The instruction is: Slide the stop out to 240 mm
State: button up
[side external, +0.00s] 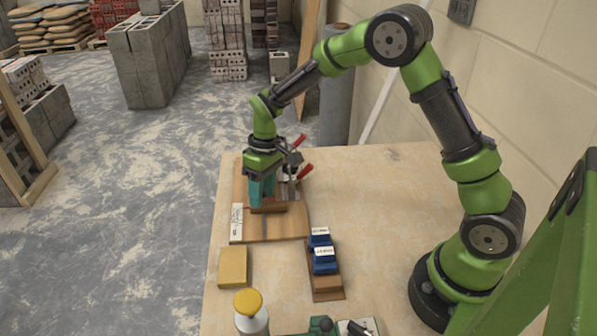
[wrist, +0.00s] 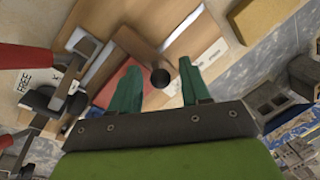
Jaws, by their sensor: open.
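My gripper (side external: 262,198) is low over the wooden board (side external: 272,230) at the far left of the table, its teal fingers pointing down. In the wrist view my gripper (wrist: 158,68) is open, with a gap between its two fingers. A dark round knob (wrist: 160,78) shows in that gap, at the end of a brown wooden piece (wrist: 138,47) that looks like the stop. I see no finger closed on it, and cannot tell whether one touches. A red piece (wrist: 127,84) is partly hidden by the left finger. The scale reading is not legible.
Clamps with red handles (side external: 305,169) stand close to the right of my gripper. A rack (side external: 327,283) with blue blocks, a yellow block (side external: 233,266) and a yellow-capped bottle (side external: 250,318) are nearer the camera.

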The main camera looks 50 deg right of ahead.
jog(key=shift+f, duration=0.3)
grip_shut()
jog(key=s+a, duration=0.3)
jog(key=shift+s+a+r, duration=0.1)
jog(key=shift+s+a, duration=0.15)
jog(key=shift+a, duration=0.05)
grip_release()
jog(key=d+r, duration=0.3)
jog(key=r, duration=1.3)
jog(key=shift+w+d+r, duration=0.15)
jog(key=shift+w+r, duration=0.1)
jog(key=shift+w, duration=0.05)
